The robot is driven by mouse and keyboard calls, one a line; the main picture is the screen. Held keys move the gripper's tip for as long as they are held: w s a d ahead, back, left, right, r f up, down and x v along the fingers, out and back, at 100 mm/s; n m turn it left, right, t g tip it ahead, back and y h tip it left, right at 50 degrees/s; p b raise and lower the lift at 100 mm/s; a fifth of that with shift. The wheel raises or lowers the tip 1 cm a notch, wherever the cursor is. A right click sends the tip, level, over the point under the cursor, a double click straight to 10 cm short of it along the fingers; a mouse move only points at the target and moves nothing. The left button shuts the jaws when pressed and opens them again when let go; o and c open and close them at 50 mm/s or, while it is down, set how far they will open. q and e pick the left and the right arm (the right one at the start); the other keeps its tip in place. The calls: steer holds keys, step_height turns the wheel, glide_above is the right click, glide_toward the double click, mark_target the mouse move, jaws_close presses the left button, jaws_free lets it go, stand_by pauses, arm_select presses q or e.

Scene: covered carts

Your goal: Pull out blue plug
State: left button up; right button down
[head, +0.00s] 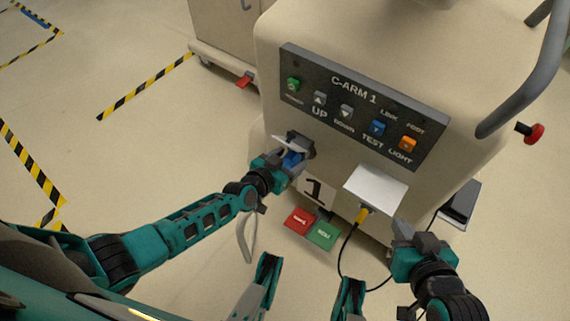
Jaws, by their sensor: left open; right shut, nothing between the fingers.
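The blue plug (292,159) sits low on the front of the beige C-ARM 1 cart (350,65), under a raised light flap (290,142). My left gripper (296,150) is at the plug, its open fingers around or beside it; the fingers partly hide the plug and its socket, so contact is unclear. A grey cable loop (245,240) hangs below this gripper. My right gripper (422,232) is shut and empty, in front of the cart's lower right, apart from the plug.
A white cover (376,188) sits above a yellow plug (362,214) with a black cable. Red (299,220) and green (323,233) pedals lie below. The button panel (360,108) is above. A grey handrail (525,85) rises at right.

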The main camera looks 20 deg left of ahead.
arm_select(q)
steer(key=shift+w+r, duration=0.1)
steer(key=shift+c, duration=0.3)
jaws_close()
stand_by(0.4)
steer(key=shift+s+a+p, duration=0.35)
steer(key=shift+s, duration=0.6)
steer(key=shift+s+a+p, duration=0.3)
steer(key=shift+s, duration=0.65)
steer(key=shift+s+a+p, duration=0.35)
steer(key=shift+s, duration=0.6)
